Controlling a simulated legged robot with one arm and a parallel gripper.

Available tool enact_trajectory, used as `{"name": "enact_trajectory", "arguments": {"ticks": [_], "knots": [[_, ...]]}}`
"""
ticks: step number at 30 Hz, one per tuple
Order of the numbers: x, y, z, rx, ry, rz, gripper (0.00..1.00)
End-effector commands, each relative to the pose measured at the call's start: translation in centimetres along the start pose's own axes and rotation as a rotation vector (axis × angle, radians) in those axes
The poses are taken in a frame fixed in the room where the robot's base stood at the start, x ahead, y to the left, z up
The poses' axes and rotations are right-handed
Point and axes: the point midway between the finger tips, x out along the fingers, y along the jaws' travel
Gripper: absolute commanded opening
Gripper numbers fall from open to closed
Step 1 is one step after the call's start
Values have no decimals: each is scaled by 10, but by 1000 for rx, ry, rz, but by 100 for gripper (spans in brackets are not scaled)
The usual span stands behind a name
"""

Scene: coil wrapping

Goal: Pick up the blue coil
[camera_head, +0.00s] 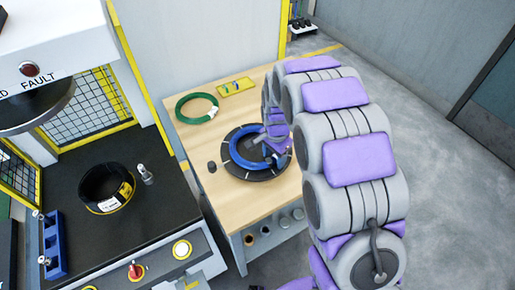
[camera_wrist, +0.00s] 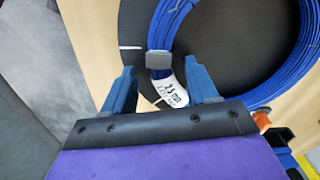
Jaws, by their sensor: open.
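The blue coil (camera_head: 243,158) lies on a round black plate (camera_head: 236,172) on the wooden table. In the wrist view the blue coil (camera_wrist: 280,91) fills the upper right, with a grey band (camera_wrist: 160,60) and a white label (camera_wrist: 171,92) on its near side. My gripper (camera_wrist: 162,86) is open. Its two blue fingers stand on either side of the labelled part of the coil, with gaps between the fingers and the coil. In the head view my arm hides part of the coil's right side, and my fingertips are hard to make out.
A green coil (camera_head: 197,108) and a yellow tray (camera_head: 236,87) lie on the table's far part. A small dark cylinder (camera_head: 212,166) stands left of the plate. A machine with a black coil (camera_head: 106,189) on its dark bed stands to the left. The table's front left is clear.

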Motion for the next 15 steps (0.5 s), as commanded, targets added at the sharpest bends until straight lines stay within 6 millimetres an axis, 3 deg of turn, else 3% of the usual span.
{"name": "enact_trajectory", "arguments": {"ticks": [8,15], "knots": [[5,0,0,-1,1,-1,57],[4,2,-2,0,-1,-3,34]]}}
